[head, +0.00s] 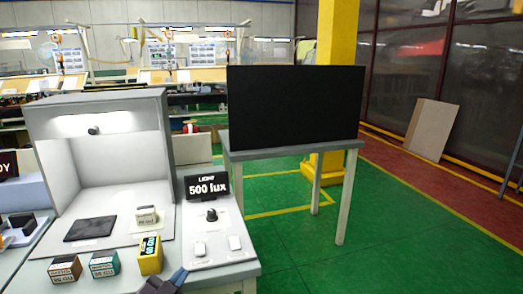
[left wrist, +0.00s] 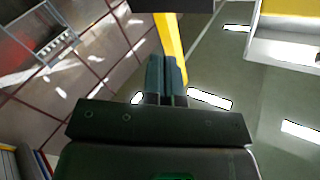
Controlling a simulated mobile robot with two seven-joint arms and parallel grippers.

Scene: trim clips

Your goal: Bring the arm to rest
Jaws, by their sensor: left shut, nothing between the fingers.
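My left gripper (head: 170,281) shows at the bottom edge of the head view, in front of the workbench's front edge. Only its tip is in frame there. In the left wrist view its two dark fingers (left wrist: 167,72) lie together, shut, with nothing between them. Most of my left arm is out of the head view. My right gripper shows in neither view.
A grey light booth (head: 100,150) stands on the bench, holding a dark pad (head: 90,228). Several small labelled boxes, one yellow (head: 150,255), stand near the front edge. A "500 lux" sign (head: 207,186) is beside them. A table with a black screen (head: 295,108) stands right; green floor (head: 400,240) is clear.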

